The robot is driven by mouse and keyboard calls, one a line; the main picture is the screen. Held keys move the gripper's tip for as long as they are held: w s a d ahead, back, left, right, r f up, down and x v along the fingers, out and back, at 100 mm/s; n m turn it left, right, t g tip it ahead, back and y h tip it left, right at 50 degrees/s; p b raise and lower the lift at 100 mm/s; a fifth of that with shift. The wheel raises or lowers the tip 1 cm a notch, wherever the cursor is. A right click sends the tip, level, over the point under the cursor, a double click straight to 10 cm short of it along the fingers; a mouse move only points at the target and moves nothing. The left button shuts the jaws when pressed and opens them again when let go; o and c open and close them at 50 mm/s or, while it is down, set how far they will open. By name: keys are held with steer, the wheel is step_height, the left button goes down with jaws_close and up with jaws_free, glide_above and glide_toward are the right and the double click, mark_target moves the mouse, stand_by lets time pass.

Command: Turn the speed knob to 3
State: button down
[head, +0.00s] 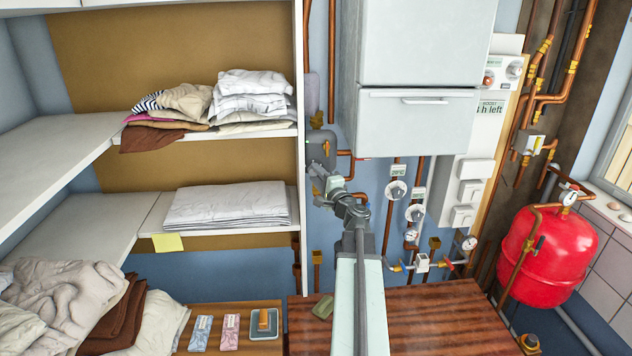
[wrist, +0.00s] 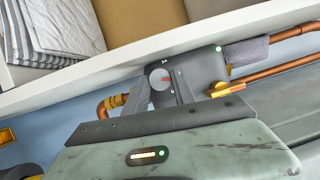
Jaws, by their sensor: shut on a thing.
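A dark grey box (wrist: 195,75) with a small green light is mounted by the shelf edge; in the head view it (head: 320,146) is at the centre, partly behind my arm. A round light-grey knob (wrist: 159,78) is on its front face in the wrist view, with small white marks around it and a small red mark. I cannot read the knob's setting. My gripper (wrist: 163,88) is at the box, its grey fingers closed around the knob. The wrist body hides the lower part of the fingers. In the head view the fingertips are not clear.
A white shelf panel (head: 299,120) stands just left of the box. Copper pipes (wrist: 275,75) and a yellow-handled valve (wrist: 228,89) are close right of the knob. Gauges (head: 396,190) and a red tank (head: 545,255) are further right. A wooden top (head: 430,315) lies below.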

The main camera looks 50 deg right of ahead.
steer(key=m+b, duration=0.1)
steer(key=m, duration=0.1)
steer(key=m+h+b, duration=0.1)
steer(key=m, duration=0.1)
steer(key=shift+f+t+b, duration=0.4)
steer(key=shift+m+h+b, duration=1.15)
steer(key=shift+m+h, duration=0.15)
steer(key=shift+m, duration=1.5)
steer(key=c, duration=1)
jaws_free()
steer(key=shift+c, duration=0.2)
